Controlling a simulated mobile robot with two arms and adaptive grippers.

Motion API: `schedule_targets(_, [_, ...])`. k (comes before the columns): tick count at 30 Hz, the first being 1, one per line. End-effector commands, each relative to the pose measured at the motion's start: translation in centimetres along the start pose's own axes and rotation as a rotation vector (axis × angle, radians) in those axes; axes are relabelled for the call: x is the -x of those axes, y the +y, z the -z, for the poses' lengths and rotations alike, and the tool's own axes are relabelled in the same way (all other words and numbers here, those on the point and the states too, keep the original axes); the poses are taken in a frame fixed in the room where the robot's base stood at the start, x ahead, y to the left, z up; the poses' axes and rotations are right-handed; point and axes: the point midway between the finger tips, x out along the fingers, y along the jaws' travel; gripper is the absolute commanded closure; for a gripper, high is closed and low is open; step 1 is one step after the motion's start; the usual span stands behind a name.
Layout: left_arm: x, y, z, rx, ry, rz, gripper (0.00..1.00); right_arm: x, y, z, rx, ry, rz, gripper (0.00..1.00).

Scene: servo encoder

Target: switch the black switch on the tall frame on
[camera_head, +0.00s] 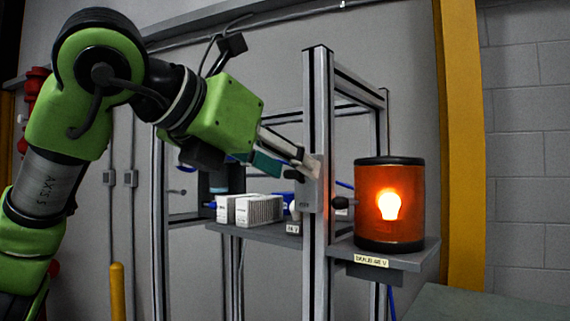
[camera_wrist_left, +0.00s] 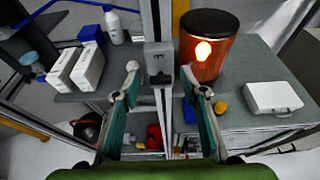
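The tall metal frame (camera_head: 318,100) stands in the middle of the head view. A grey switch box (camera_head: 312,190) is fixed to its front post, with a small black lever (camera_head: 293,175) on it. In the left wrist view, the switch box (camera_wrist_left: 158,57) and its black lever (camera_wrist_left: 160,79) lie between the fingertips. My left gripper (camera_head: 304,163) is at the switch box, fingers spread (camera_wrist_left: 161,82) on either side of the post. Whether a finger touches the lever cannot be told. My right gripper is not in view.
White boxes (camera_head: 250,209) sit on the frame's shelf (camera_head: 272,236), left of the post. The lamp stands on a small grey shelf (camera_head: 412,260) at the right. A white case (camera_wrist_left: 273,97) lies on a grey table (camera_wrist_left: 245,65) in the wrist view.

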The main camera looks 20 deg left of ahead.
Motion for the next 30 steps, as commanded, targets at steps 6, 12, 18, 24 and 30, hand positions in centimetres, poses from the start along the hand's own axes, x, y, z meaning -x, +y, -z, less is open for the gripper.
schedule_targets(6, [0.0,0.0,0.0,0.000,0.000,0.000,0.61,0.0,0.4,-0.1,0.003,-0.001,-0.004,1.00])
schedule_targets(12, [1.7,0.0,-0.1,-0.001,-0.005,0.000,0.61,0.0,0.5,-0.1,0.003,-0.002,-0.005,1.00])
schedule_targets(18, [5.9,0.0,-0.1,-0.001,-0.006,-0.001,0.61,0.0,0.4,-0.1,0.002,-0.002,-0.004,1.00])
schedule_targets(24, [9.8,0.0,-0.1,0.000,-0.004,-0.001,0.61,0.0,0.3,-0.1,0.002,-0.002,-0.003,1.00])
schedule_targets(30, [11.7,0.0,0.0,0.001,-0.001,0.000,0.61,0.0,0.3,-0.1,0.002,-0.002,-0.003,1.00])
